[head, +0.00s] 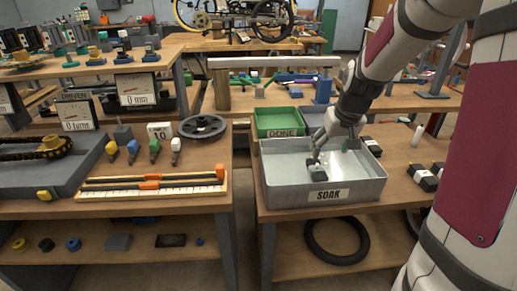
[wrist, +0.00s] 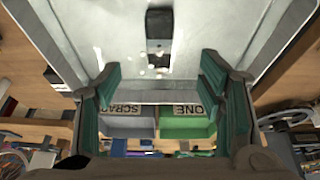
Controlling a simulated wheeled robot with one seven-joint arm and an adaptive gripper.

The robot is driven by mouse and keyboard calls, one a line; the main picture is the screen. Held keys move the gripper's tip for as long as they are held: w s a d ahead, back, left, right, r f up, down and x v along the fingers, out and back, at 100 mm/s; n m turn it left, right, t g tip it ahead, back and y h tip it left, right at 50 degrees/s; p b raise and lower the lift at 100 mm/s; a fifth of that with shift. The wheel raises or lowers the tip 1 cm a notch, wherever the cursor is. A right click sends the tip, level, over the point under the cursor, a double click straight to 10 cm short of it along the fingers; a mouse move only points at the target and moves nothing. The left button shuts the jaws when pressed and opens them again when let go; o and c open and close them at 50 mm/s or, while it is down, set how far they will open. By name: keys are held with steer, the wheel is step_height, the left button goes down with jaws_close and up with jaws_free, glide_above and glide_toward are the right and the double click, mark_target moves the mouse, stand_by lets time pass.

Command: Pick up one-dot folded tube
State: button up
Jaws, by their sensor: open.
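A black folded tube with a pale band (head: 317,173) lies in the grey SOAK tray (head: 320,195), toward its front. A dark block with a pale band, likely the same tube (wrist: 159,24), shows at the top of the wrist view. I cannot make out its dots. My gripper (head: 316,157) is over the tray, close above the tube in the head view. In the wrist view my gripper (wrist: 163,92) is open, its green-padded fingers wide apart with nothing between them. More black-and-white folded tubes (head: 425,178) lie on the bench right of the tray; their dots are too small to read.
The tray's walls surround the tube. A green DONE bin (head: 280,121) stands behind the tray, with the grey SCRAP bin (wrist: 130,126) beside it. White specks dot the tray floor. A left bench (head: 215,205) holds coloured tools, across a gap.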

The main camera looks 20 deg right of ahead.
steer(key=b, duration=0.2)
glide_toward(317, 171)
steer(key=x, duration=0.4)
steer(key=shift+s+a+f, duration=0.15)
steer(key=shift+s+f, duration=0.15)
steer(key=shift+f, duration=0.1)
steer(key=shift+w+b+x, duration=0.2)
steer(key=shift+b+x, duration=0.15)
steer(key=shift+x, duration=1.1)
steer(key=shift+w+b+x, duration=0.2)
steer(key=shift+b+x, duration=0.15)
steer(key=shift+x, duration=1.05)
steer(key=shift+f, duration=0.1)
